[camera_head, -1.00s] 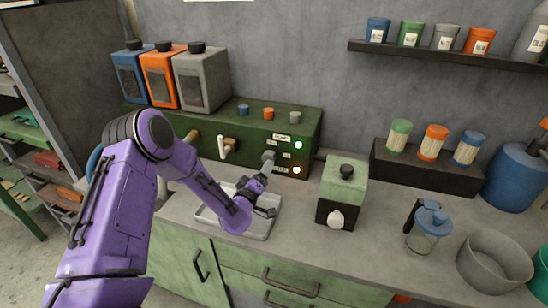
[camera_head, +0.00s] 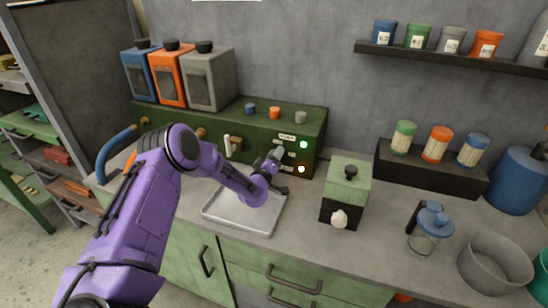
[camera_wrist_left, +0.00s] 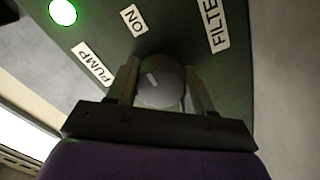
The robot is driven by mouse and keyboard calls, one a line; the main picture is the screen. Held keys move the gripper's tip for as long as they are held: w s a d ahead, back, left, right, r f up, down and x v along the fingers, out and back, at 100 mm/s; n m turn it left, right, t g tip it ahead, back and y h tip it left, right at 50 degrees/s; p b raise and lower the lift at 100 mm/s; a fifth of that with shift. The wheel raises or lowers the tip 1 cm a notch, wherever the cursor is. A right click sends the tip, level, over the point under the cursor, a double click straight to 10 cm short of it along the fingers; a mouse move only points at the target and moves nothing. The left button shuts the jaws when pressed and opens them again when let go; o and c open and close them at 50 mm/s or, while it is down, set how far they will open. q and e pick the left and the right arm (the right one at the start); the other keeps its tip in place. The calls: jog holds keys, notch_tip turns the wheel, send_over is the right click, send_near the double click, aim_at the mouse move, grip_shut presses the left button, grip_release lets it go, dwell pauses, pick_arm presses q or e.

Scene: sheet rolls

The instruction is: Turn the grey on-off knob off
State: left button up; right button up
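The grey on-off knob (camera_wrist_left: 160,82) is a round knob with a pale pointer mark, on the dark green panel below the ON label (camera_wrist_left: 134,19). The mark is tilted from upright in the wrist view. My left gripper (camera_wrist_left: 163,88) has one finger on each side of the knob, with no clear gap, and looks shut on it. In the head view my left gripper (camera_head: 277,166) is at the right part of the green machine's front (camera_head: 315,135) and largely hides the knob. A green lamp (camera_head: 304,144) is lit above. My right gripper is not in view.
A lit warm-white lamp (camera_head: 301,169) sits close right of the gripper. A metal tray (camera_head: 250,232) lies below my left arm. A green-and-black box (camera_head: 350,178) with a knob stands to the right. A glass jar (camera_head: 428,241) and a grey bowl (camera_head: 480,270) stand farther right.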

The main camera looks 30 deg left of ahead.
pick_arm(q)
jog(key=shift+f, duration=0.1)
jog(key=n+b, duration=0.2)
jog(key=shift+f+b, duration=0.15)
jog(key=shift+b, duration=0.15)
jog(key=n+b, duration=0.3)
jog(key=n, duration=0.1)
jog(key=shift+f, duration=0.1)
jog(key=n+b, duration=0.9)
jog(key=b, duration=0.1)
jog(key=shift+f+n, duration=0.15)
jog(key=shift+n, duration=0.15)
jog(key=shift+n+b, duration=1.3)
jog(key=shift+b, duration=0.3)
